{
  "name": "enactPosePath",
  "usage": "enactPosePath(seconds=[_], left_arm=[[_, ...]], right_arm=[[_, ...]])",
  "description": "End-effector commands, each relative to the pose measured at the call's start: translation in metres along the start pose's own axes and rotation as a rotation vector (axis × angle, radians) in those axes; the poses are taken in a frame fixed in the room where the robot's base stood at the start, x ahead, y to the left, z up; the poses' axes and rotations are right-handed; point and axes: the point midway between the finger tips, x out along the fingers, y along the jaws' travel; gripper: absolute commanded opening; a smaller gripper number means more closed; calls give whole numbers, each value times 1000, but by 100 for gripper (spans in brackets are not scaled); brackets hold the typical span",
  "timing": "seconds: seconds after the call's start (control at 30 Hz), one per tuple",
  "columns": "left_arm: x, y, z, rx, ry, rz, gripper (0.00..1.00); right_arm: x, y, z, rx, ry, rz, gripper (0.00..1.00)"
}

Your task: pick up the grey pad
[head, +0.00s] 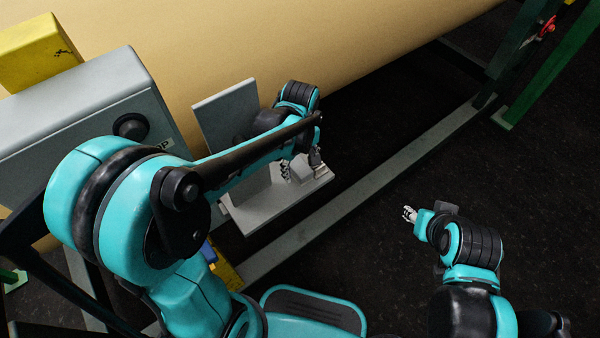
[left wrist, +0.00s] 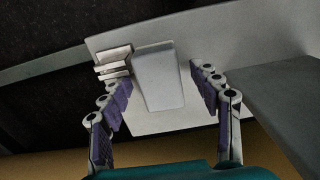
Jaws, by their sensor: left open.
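The grey pad (left wrist: 160,75) is a pale, smooth rectangular block in the left wrist view. It lies on a light grey plate (left wrist: 215,35). My left gripper (left wrist: 158,78) is open, with one finger on each side of the pad and a visible gap to each side. My right gripper (head: 409,214) is small in the head view, well to the right of the plate, over the dark floor.
An upright grey plate (head: 226,108) stands behind the horizontal one. A grey box with a black knob (head: 130,126) is at left, and a large tan roll (head: 300,40) runs across the back. A long metal floor beam (head: 390,170) crosses below.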

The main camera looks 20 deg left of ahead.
Motion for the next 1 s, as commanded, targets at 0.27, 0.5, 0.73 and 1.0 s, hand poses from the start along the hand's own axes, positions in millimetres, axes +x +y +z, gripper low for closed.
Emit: enactPosePath(seconds=[0.27,0.5,0.73,1.0], left_arm=[[-1,0,0,0,0,0,39],[-1,0,0,0,0,0,8],[-1,0,0,0,0,0,8],[-13,0,-4,2,0,0,8]], right_arm=[[-1,0,-1,0,0,0,40],[-1,0,-1,0,0,0,40],[-1,0,-1,0,0,0,40],[-9,0,-7,0,0,0,40]])
